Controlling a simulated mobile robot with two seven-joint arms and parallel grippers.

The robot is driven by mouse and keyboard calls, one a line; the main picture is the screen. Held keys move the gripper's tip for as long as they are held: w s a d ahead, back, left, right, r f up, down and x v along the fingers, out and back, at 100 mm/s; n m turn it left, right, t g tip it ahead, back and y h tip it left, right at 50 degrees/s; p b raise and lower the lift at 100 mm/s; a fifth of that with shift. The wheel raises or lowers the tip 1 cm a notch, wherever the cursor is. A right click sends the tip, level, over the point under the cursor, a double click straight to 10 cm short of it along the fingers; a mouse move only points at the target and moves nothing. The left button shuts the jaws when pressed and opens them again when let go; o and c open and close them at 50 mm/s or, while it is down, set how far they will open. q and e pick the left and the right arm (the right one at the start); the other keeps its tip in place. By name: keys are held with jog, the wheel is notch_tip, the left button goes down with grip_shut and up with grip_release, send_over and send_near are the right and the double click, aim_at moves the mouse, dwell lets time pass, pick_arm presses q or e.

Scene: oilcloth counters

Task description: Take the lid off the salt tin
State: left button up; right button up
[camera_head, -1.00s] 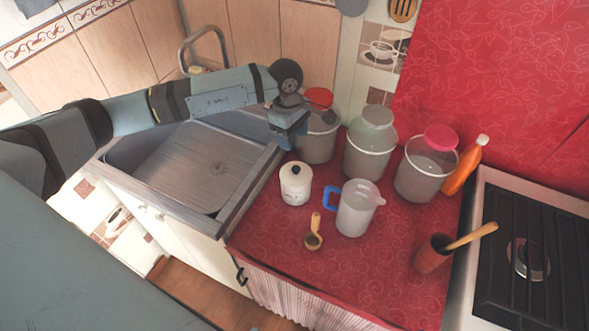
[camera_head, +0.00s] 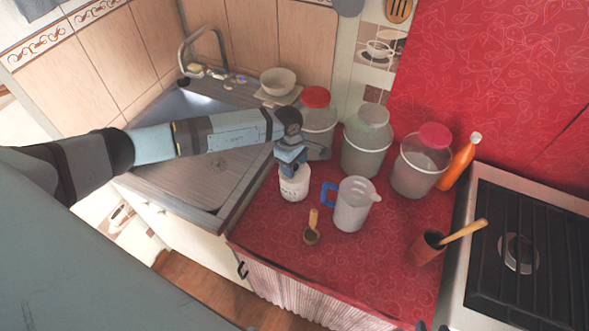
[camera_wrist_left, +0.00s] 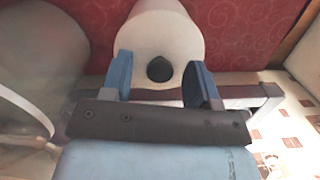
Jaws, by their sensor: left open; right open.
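The salt tin (camera_head: 294,187) is a small cream-white pot standing upright on the red counter, beside the sink. In the left wrist view the tin (camera_wrist_left: 165,25) shows its pale lid (camera_wrist_left: 142,60) with a dark round knob (camera_wrist_left: 159,69). The lid is on the tin. My left gripper (camera_head: 290,168) is right over the tin and hides its top in the head view. In the left wrist view the open blue fingers of this gripper (camera_wrist_left: 159,73) stand on either side of the knob, with gaps to it. My right gripper is not in view.
A measuring jug (camera_head: 353,207) with a blue handle stands close right of the tin. A small scoop (camera_head: 311,236) lies in front. Several large jars, including a red-lidded one (camera_head: 318,125), stand behind. The sink (camera_head: 190,165) is left; the front counter (camera_head: 345,265) is mostly clear.

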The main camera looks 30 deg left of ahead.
pick_arm(q)
jog(key=c, duration=1)
jog(key=shift+r, duration=0.1)
